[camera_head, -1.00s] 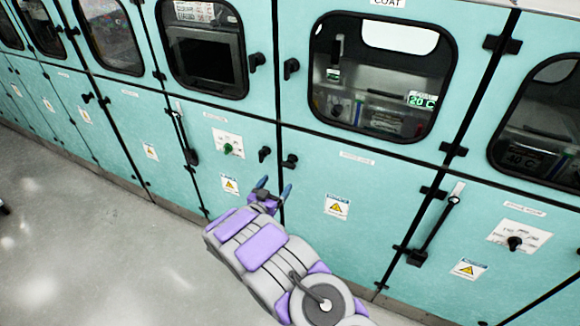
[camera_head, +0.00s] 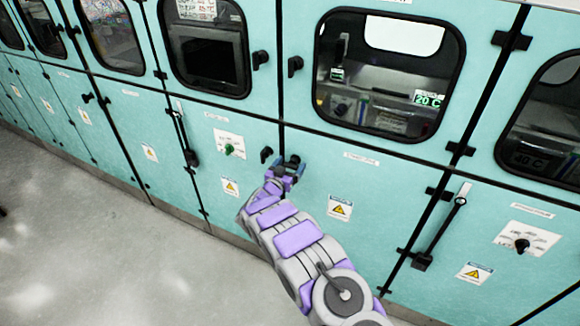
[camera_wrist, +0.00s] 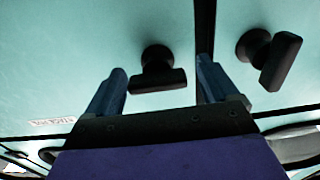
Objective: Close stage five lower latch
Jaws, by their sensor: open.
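My gripper (camera_head: 287,169) is open in front of the teal cabinet, at the seam between two lower doors. A black lower latch (camera_head: 293,159) is on the right-hand door, at the gripper's tips and partly covered by it. In the wrist view, where the cabinet appears inverted, this latch (camera_wrist: 158,72) shows between the two blue fingers of my gripper (camera_wrist: 160,68), its handle roughly level. Whether the fingers touch it cannot be told. A second lower latch (camera_head: 266,154) is left of the seam; in the wrist view it (camera_wrist: 270,60) lies outside the fingers, tilted. Stage labels are unreadable.
Two upper latches, left (camera_head: 260,58) and right (camera_head: 295,65), sit by the windows above. A green knob panel (camera_head: 229,146) is to the left, and a warning label (camera_head: 340,207) is below right. The grey floor (camera_head: 110,250) is clear at lower left.

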